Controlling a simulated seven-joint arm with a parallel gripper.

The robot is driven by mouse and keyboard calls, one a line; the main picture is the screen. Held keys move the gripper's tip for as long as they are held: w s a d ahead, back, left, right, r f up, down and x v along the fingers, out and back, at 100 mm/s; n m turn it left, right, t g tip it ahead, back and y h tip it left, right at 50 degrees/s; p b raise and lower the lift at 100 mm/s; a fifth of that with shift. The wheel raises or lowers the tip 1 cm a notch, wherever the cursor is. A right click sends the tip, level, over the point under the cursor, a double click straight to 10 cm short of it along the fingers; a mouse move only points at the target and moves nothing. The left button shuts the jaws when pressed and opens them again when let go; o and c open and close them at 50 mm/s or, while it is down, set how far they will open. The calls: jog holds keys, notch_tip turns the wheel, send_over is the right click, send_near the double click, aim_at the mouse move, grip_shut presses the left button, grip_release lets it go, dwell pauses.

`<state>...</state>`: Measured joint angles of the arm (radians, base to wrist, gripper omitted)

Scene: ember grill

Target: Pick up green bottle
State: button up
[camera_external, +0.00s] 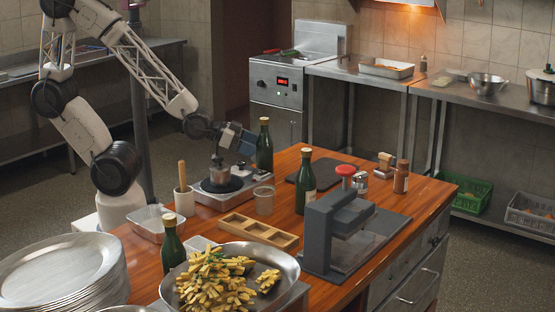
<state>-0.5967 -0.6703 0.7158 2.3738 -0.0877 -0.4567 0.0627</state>
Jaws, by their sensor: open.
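Three green bottles stand upright. One dark green bottle (264,150) is at the back of the wooden table, just right of my gripper. A second green bottle (306,188) with a pale label stands near the middle, behind the grey press. A third green bottle (172,248) stands at the front left, behind the pan of fries. My gripper (250,142) points right, level with the upper part of the back bottle. It is open and nothing shows held in it. The fingertips are small and dark, so I cannot tell if they touch or surround that bottle.
A clear cup (264,200), a wooden divided tray (258,232), a grey press (335,232) and a pan (283,258) of fries crowd the table. Its right front corner is clear.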

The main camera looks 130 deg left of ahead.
aim_at(264, 118)
jog(key=shift+x, duration=2.45)
jog(key=shift+w+r, duration=0.1)
jog(key=shift+r, duration=0.05)
jog(key=c, duration=1.3)
jog(key=shift+r, duration=0.2)
jog(key=shift+r, duration=4.85)
